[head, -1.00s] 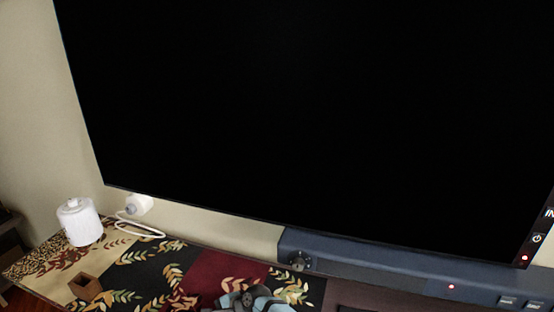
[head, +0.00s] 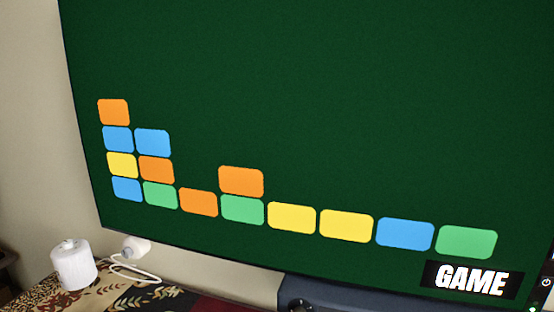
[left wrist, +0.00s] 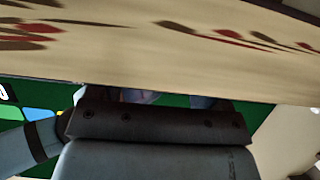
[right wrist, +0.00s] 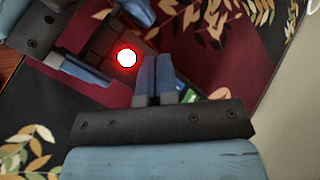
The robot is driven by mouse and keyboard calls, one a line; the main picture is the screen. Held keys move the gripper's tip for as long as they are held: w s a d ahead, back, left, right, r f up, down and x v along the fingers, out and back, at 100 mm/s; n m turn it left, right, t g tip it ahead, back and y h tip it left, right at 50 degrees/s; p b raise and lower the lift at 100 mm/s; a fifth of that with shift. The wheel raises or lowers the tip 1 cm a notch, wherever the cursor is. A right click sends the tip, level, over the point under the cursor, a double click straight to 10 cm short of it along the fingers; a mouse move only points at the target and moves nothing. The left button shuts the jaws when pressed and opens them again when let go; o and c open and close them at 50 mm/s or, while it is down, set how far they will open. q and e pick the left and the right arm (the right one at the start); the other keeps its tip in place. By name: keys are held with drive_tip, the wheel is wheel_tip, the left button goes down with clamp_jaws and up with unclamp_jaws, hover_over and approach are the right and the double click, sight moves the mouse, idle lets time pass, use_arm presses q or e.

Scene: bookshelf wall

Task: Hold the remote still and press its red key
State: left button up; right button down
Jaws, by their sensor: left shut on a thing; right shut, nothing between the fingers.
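The dark remote (right wrist: 100,44) shows in the right wrist view, partly covered by fingers. Its red key (right wrist: 127,58) glows with a white centre and a red ring. My left gripper (left wrist: 168,98) is shut on the remote, its blue fingers on either side of it in the right wrist view. The remote itself is hidden in the left wrist view. My right gripper (right wrist: 163,62) is shut and empty, its fingertips just right of the key in the picture. I cannot tell whether they touch the remote. Neither gripper shows in the head view.
A large TV screen (head: 330,110) shows coloured blocks on green and the word GAME. A dark soundbar (head: 340,292) is below it. A white ribbed jar (head: 73,266) stands at the left on a leaf-patterned cloth (head: 130,297). A white cable (head: 135,272) lies beside it.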

drive_tip(key=shift+r, duration=0.45)
wheel_tip(320, 180, up, 6)
idle(0.6)
idle(0.7)
use_arm(q)
drive_tip(key=o, duration=1.1)
drive_tip(key=shift+c, duration=0.2)
